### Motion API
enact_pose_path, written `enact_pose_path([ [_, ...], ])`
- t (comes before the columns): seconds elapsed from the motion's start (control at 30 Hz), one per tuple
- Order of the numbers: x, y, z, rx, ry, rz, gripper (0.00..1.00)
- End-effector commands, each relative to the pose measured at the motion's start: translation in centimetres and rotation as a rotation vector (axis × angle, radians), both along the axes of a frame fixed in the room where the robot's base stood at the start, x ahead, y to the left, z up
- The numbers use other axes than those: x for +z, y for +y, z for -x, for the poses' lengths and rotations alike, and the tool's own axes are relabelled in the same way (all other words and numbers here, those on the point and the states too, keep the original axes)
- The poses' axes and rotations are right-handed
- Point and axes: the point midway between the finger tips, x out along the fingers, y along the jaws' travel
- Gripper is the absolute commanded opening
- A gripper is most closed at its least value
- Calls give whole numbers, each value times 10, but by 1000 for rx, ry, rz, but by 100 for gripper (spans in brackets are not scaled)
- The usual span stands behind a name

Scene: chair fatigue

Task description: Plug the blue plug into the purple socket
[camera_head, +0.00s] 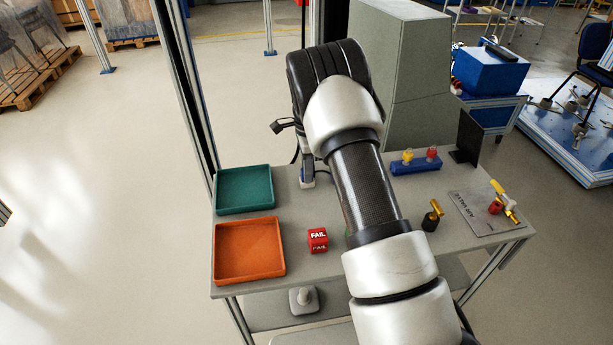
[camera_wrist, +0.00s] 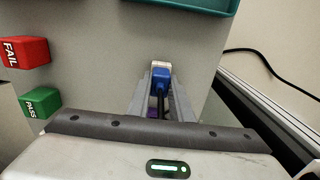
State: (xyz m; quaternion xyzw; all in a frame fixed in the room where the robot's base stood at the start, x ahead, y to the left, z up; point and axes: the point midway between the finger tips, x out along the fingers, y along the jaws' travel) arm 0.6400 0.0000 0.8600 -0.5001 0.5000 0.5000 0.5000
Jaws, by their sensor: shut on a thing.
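In the wrist view my gripper (camera_wrist: 160,100) is shut on the blue plug (camera_wrist: 160,79), which sits between the two grey fingertips. A white piece shows at the far end of the plug; I cannot tell whether it is part of the plug or a separate thing. A small patch of purple (camera_wrist: 153,113), perhaps the purple socket, shows low between the fingers and is mostly hidden. In the head view my arm covers most of the gripper.
A teal tray (camera_head: 244,189) and an orange tray (camera_head: 249,250) stand on the table's left. A red FAIL cube (camera_head: 318,239) lies nearby; a green PASS cube (camera_wrist: 40,102) is beside it. A grey cabinet (camera_head: 399,75) rises behind.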

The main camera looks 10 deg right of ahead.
Motion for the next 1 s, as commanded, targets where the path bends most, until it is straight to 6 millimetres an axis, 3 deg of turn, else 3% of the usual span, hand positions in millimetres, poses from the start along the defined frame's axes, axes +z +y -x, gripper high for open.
enact_pose_path([
  [1.0,28,0,0,0,0,0,0],
])
